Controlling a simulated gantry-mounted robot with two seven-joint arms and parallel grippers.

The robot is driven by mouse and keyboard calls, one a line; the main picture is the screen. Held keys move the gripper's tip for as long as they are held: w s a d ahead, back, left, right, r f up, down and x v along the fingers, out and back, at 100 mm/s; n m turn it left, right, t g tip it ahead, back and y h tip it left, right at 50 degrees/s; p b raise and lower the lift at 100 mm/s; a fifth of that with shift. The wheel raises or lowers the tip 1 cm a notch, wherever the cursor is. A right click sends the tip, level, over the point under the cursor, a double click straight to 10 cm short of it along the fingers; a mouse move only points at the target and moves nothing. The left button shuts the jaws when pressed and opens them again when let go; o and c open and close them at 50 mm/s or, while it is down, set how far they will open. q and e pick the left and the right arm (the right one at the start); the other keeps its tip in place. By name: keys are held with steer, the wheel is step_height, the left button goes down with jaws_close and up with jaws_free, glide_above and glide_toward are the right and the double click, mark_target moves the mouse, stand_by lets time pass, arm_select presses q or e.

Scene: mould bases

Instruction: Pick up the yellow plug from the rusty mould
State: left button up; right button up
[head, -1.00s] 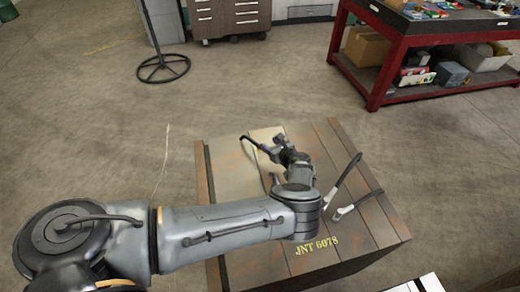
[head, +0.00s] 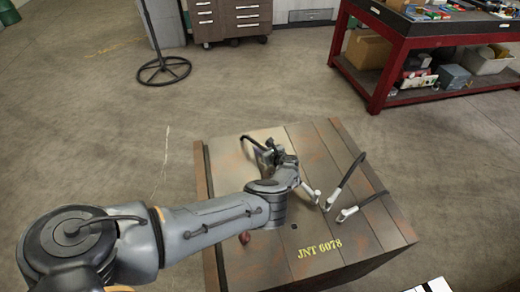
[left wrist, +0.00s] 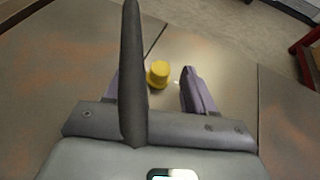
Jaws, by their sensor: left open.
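The rusty mould (head: 330,160) is a brown metal block marked "JNT 6078" in the head view. The yellow plug (left wrist: 158,73) stands on its top face in the left wrist view, a round cap on a wider base. My left gripper (left wrist: 157,88) is open, with one finger to each side of the plug in the picture and a gap to both. I cannot tell how high the fingers are above the face. In the head view my left gripper (head: 268,155) is over the mould's far left part, and the plug is hidden there.
Black hoses with white ends (head: 345,180) stick up from the mould's right part. A small dark red piece (head: 245,237) is on its near left part. A red workbench (head: 385,85) and a cabinet (head: 230,18) stand behind, with clear floor between.

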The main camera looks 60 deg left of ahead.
arm_select(q)
steer(key=shift+a+f, duration=0.2)
steer(key=shift+a, duration=0.3)
jaws_close()
